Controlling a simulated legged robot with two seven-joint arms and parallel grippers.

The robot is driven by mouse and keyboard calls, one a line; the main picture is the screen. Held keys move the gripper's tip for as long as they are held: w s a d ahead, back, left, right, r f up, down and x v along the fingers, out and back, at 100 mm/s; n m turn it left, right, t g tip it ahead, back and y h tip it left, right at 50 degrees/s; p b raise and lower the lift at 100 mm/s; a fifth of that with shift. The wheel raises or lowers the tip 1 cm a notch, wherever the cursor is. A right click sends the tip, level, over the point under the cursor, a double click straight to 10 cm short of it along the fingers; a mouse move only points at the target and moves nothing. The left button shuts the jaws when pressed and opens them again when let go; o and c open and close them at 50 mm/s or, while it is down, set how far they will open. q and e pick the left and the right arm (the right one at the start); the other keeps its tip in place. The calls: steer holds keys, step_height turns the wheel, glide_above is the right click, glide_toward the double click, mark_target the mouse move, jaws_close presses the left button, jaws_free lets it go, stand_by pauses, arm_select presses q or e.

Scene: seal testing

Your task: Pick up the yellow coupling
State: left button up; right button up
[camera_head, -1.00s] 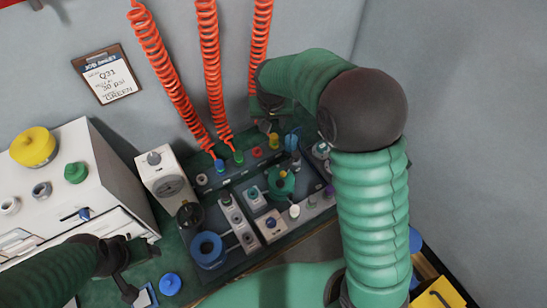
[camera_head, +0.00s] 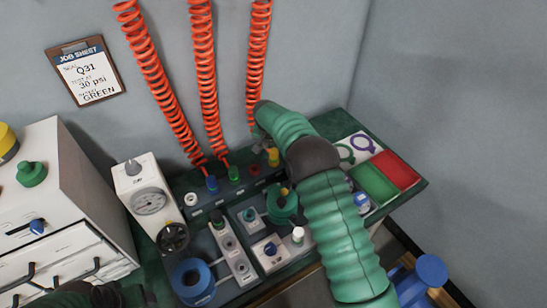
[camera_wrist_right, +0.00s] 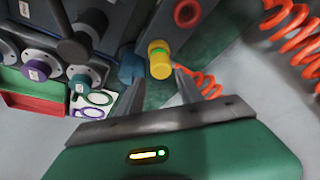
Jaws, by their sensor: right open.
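The yellow coupling (camera_head: 273,156) stands upright at the right end of the rear row of fittings, just below my right forearm in the head view. In the right wrist view, the yellow coupling (camera_wrist_right: 160,58) shows a green band. My right gripper (camera_wrist_right: 160,78) is open, its fingertips on either side of the coupling's near end; I cannot tell whether they touch it. In the head view my right gripper is mostly hidden by my arm. My left arm's dark end (camera_head: 92,293) is at the bottom left, with its jaws unclear.
A blue fitting (camera_wrist_right: 131,68) sits close beside the coupling. A red fitting (camera_wrist_right: 187,14) is on its other side. Red coiled hoses (camera_head: 206,80) hang behind the row. A gauge box (camera_head: 149,200) stands left.

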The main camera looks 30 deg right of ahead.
mark_target(274, 150)
steer(key=x, duration=0.5)
steer(key=shift+w+a+f+b, duration=0.15)
steer(key=shift+w+f+b, duration=0.1)
steer(key=shift+b, duration=0.15)
steer(key=shift+s+r, duration=0.15)
steer(key=shift+c, duration=1.1)
jaws_close()
